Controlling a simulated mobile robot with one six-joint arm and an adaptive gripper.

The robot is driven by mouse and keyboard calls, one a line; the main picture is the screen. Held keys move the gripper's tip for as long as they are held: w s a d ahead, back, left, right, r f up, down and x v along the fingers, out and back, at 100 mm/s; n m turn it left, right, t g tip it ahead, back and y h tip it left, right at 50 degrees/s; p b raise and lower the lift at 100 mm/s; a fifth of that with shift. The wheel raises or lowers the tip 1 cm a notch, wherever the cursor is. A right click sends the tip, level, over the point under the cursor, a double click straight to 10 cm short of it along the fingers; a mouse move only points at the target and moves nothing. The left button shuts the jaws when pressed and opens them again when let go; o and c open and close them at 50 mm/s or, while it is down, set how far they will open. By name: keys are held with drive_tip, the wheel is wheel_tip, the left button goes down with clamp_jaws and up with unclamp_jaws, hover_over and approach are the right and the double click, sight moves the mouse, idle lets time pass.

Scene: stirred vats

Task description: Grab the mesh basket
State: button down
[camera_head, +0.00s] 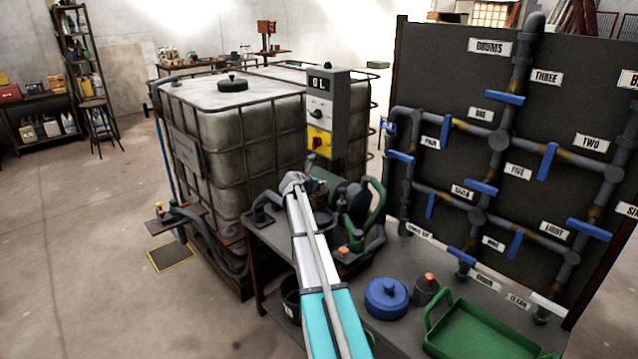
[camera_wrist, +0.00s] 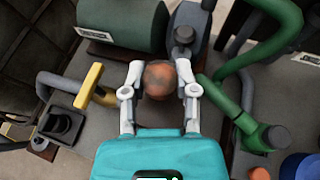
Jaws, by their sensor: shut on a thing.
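My gripper (camera_wrist: 160,70) shows in the wrist view with its two pale fingers closed on either side of a round orange-brown thing (camera_wrist: 158,80). The fingers touch its sides. No mesh shows on it, and I cannot tell what lies below it. I cannot make out a mesh basket in either view. In the head view my arm reaches over the bench to the pump parts, and the gripper is mostly hidden behind the wrist.
Around the gripper are a dark green cylinder (camera_wrist: 125,22), a green pipe (camera_wrist: 262,45) and a yellow-handled valve (camera_wrist: 90,85). A blue lidded pot (camera_head: 386,298) and a green tray (camera_head: 480,335) are to the right. A caged white tank (camera_head: 235,120) stands behind the bench.

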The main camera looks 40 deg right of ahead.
drive_tip(key=shift+r+p, duration=1.1)
drive_tip(key=shift+r, duration=0.4)
